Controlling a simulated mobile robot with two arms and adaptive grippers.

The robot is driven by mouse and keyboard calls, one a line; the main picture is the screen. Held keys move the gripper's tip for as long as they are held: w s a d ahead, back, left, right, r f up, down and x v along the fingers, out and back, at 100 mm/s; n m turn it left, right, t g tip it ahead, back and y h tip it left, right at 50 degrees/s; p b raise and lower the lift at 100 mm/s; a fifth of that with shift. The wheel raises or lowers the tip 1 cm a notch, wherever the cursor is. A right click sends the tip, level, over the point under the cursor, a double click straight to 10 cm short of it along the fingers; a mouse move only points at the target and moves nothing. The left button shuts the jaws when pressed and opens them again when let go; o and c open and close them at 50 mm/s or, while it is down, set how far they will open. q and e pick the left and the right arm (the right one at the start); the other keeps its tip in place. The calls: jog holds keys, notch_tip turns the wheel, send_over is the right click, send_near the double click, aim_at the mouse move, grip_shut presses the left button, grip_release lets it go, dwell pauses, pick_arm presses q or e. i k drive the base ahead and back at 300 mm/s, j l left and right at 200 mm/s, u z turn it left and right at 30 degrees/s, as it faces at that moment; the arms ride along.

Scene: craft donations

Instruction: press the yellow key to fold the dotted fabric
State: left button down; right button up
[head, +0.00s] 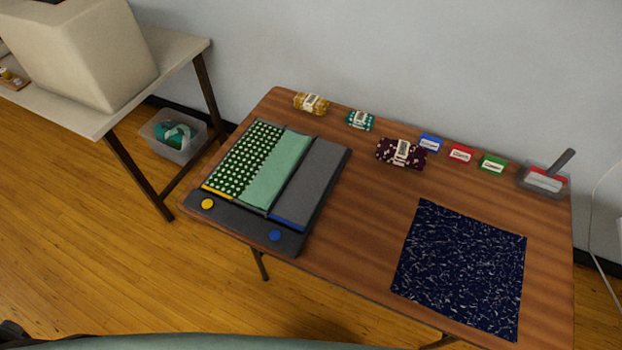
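The yellow key (208,204) is a round button at the near left corner of a dark grey folding board (240,225). The dotted fabric (243,158), green with white dots, lies flat on the board's left panel, beside the yellow edge strip. Its right part shows plain light green (277,169) over the middle panel. The right panel (312,180) is bare grey with a blue edge strip, and a round blue key (275,236) sits near it. Neither of my grippers shows; a dark part at the bottom left corner is too cropped to identify.
A navy patterned cloth (460,266) lies flat at the table's right. Along the back are yellow (311,103), teal (360,120) and maroon (401,153) bundles, blue, red and green labelled cards, and a clear box (543,181). Bare wood (365,225) separates board and cloth.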

aim_at(207, 203)
jog(key=u, duration=1.05)
